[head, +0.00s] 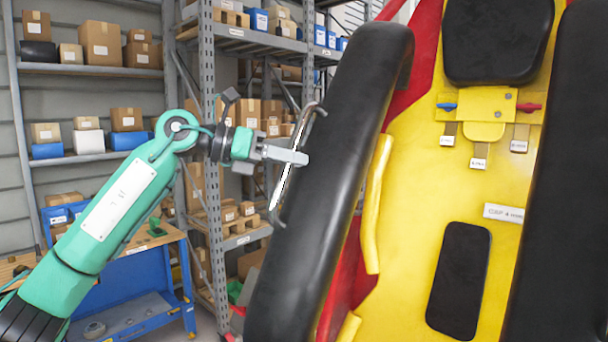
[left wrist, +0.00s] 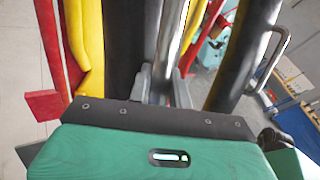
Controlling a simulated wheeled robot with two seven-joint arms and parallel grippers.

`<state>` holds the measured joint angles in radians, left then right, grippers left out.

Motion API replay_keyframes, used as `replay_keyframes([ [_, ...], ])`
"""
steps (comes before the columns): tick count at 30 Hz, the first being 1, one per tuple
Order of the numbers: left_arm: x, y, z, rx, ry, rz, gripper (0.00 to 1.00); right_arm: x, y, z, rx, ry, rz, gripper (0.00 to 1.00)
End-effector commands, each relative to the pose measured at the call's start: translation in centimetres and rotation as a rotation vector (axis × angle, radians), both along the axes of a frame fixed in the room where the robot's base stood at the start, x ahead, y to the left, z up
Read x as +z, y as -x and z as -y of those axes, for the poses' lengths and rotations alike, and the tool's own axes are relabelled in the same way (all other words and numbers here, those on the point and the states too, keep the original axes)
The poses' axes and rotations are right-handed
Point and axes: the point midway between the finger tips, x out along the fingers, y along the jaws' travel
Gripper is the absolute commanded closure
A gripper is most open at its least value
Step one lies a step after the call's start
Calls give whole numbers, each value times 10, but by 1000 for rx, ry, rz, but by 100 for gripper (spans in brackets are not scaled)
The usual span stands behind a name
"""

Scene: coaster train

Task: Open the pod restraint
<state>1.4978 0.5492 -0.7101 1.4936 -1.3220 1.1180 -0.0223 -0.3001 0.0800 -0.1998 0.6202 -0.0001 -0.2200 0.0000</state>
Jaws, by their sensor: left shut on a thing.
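The pod restraint has a thick black padded bar (head: 335,170) on the left side of the yellow seat (head: 410,190) and another black padded bar (head: 560,200) on the right. A bent metal handle (head: 283,187) is fixed along the outer side of the left bar. My left gripper (head: 300,158) is shut on this handle, around its middle. In the left wrist view, the metal bar (left wrist: 172,40) runs between the fingers (left wrist: 166,88), with black padding on both sides. A second handle (left wrist: 275,62) shows there at right. My right gripper is in neither view.
Metal shelving (head: 207,130) with cartons stands behind my left arm. A blue workbench (head: 145,280) is at the lower left. The seat carries a yellow buckle panel (head: 484,130) with small tags and a black pad (head: 459,280). Red shell edges lie beside the left bar.

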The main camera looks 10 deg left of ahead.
Motion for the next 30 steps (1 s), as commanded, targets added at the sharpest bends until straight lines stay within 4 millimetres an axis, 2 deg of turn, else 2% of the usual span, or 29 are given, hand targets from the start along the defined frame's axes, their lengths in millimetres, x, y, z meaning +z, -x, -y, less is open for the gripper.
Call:
replay_keyframes([
  [1,28,4,-4,3,-17,-15,100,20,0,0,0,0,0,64],
  [3,45,10,-7,2,-43,-52,100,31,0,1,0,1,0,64],
  [7,72,16,-12,1,-89,-114,100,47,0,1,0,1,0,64],
  [12,99,21,-15,0,-136,-177,100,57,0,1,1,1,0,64],
  [19,122,24,-17,-2,-175,-231,100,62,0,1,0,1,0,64],
  [30,129,25,-17,-2,-190,-252,100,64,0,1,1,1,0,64],
])
